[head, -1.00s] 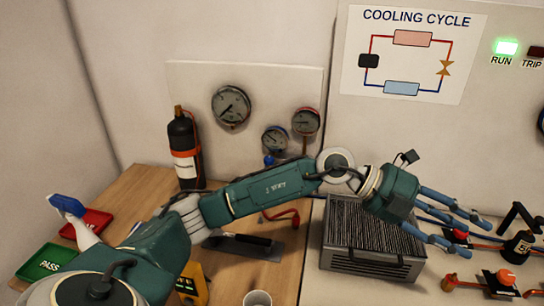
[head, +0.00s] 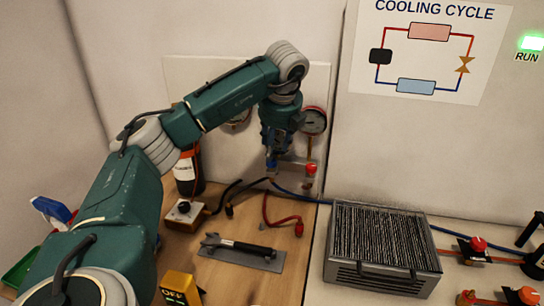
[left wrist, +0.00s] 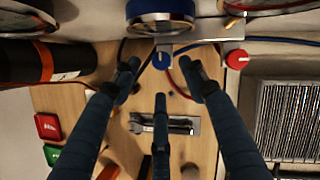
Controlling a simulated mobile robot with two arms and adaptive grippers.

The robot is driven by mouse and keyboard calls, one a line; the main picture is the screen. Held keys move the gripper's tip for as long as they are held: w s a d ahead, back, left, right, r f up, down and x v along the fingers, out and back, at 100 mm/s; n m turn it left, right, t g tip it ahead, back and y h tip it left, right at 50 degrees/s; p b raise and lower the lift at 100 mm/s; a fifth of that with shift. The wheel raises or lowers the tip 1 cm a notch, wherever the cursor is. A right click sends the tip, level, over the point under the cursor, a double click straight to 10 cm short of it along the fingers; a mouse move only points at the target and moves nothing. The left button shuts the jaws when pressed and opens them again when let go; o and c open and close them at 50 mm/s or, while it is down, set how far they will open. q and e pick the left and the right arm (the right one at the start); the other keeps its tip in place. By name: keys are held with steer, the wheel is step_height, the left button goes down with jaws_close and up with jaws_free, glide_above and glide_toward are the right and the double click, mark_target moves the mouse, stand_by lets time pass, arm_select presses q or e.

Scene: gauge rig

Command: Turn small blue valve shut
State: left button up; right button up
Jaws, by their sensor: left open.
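The small blue valve (left wrist: 162,60) shows in the left wrist view as a round blue knob just below a blue-rimmed gauge (left wrist: 162,14). My left gripper (left wrist: 160,82) is open, with two fingers spread to the left and right of the knob's line and a third below. The fingers do not visibly touch the knob. In the head view my left gripper (head: 276,148) points down in front of the gauge panel (head: 190,75) and hides most of the blue valve. My right gripper is in neither view.
A red valve (left wrist: 237,59) sits close to the right of the blue one.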

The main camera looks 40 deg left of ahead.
arm_select(q)
steer(key=shift+p+x, duration=0.5)
steer(key=shift+x, duration=2.65)
steer(key=shift+c, duration=0.5)
steer(key=shift+r, duration=0.1)
steer(key=c, duration=0.9)
